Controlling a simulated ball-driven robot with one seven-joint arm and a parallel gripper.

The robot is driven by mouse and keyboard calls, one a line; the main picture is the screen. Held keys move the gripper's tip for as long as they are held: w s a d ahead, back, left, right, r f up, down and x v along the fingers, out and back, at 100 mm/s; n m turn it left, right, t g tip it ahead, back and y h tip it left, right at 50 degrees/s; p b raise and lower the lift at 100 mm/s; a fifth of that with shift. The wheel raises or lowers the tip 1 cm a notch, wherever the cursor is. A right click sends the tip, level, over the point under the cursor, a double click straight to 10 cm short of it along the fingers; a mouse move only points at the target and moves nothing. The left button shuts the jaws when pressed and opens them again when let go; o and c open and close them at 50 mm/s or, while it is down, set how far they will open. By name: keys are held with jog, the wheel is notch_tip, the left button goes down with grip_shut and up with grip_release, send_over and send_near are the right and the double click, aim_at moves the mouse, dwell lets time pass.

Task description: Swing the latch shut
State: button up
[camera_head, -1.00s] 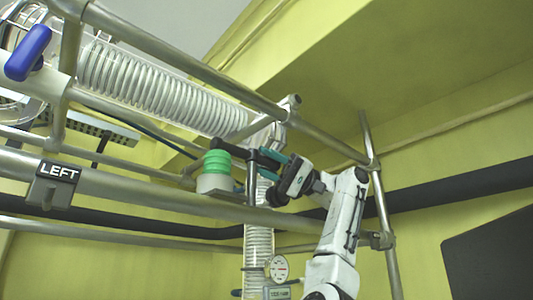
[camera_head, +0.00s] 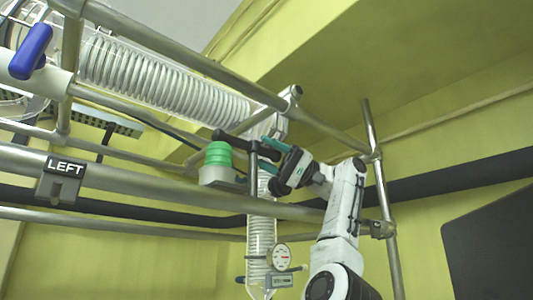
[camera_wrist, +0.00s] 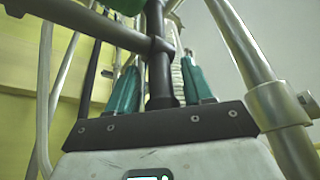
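What looks like the latch is a black lever with a crossing bar (camera_head: 235,140) beside the green-topped lamp, below the glass column's top. Its upright black rod (camera_wrist: 159,65) shows in the wrist view between my gripper's fingers. My gripper (camera_head: 265,156) has two teal fingers, spread apart, one each side of the rod. The wrist view shows these fingers (camera_wrist: 160,80) with gaps beside the rod, so it does not look clamped. The latch's pivot and catch are hard to make out.
A green-topped lamp (camera_head: 217,154) stands just left of the latch. Steel frame tubes (camera_head: 190,60) run above, and another (camera_head: 140,188) below. A coiled glass condenser (camera_head: 150,80) lies upper left. A gauge (camera_head: 281,256) hangs below my gripper. A LEFT sign (camera_head: 65,168) is at left.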

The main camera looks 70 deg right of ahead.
jog(key=shift+s, duration=0.1)
jog(key=v, duration=0.7)
jog(key=shift+d, duration=0.15)
jog(key=shift+s+f, duration=0.1)
dwell(0.4)
